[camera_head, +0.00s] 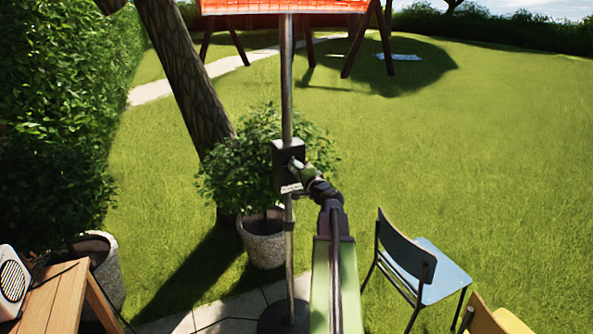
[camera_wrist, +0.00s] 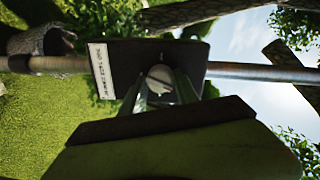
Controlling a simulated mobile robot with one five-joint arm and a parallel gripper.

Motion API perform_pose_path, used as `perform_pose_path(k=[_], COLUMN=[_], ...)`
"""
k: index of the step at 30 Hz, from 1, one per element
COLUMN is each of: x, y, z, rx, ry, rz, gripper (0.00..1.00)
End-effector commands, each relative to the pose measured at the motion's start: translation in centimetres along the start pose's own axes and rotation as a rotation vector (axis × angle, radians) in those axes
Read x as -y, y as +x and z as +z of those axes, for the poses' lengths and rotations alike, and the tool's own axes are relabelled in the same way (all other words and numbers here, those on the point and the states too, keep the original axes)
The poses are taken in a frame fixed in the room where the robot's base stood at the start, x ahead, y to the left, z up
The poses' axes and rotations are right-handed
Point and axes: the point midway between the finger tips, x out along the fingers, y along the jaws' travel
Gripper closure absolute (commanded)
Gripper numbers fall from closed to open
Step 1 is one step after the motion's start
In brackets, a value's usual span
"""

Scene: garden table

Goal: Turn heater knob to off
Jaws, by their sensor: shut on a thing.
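The heater is a metal pole (camera_head: 287,75) with a glowing orange heating head (camera_head: 283,5) at the top. A dark control box (camera_head: 284,157) is fixed partway up the pole; it also shows in the wrist view (camera_wrist: 195,55), turned sideways. A round pale knob (camera_wrist: 160,77) is on the box face, beside a white label (camera_wrist: 101,70) whose print I cannot read. My gripper (camera_head: 300,168) reaches the box from the right. In the wrist view its fingers (camera_wrist: 160,90) are shut on the knob, one on each side. The fingers partly hide the knob, and its setting is unclear.
A potted bush (camera_head: 262,240) stands directly behind the pole. A blue chair (camera_head: 440,272) and a yellow chair (camera_head: 495,318) are at the lower right. A wooden table (camera_head: 55,295) with a speaker (camera_head: 12,280) is at the lower left. Open lawn lies to the right.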

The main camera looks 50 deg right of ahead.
Motion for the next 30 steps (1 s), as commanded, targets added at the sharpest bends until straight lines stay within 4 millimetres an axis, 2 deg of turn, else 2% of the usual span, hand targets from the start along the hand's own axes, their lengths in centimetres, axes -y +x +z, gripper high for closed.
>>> perform_pose_path(k=[6, 15, 30], x=[0.10, 0.10, 0.10], y=[0.09, 0.11, 0.10], z=[-0.09, -0.09, -0.09], rx=[-0.015, -0.026, -0.030], ry=[-0.172, -0.334, -0.402], rz=[0.007, 0.014, 0.017], gripper=[1.00, 1.00, 1.00])
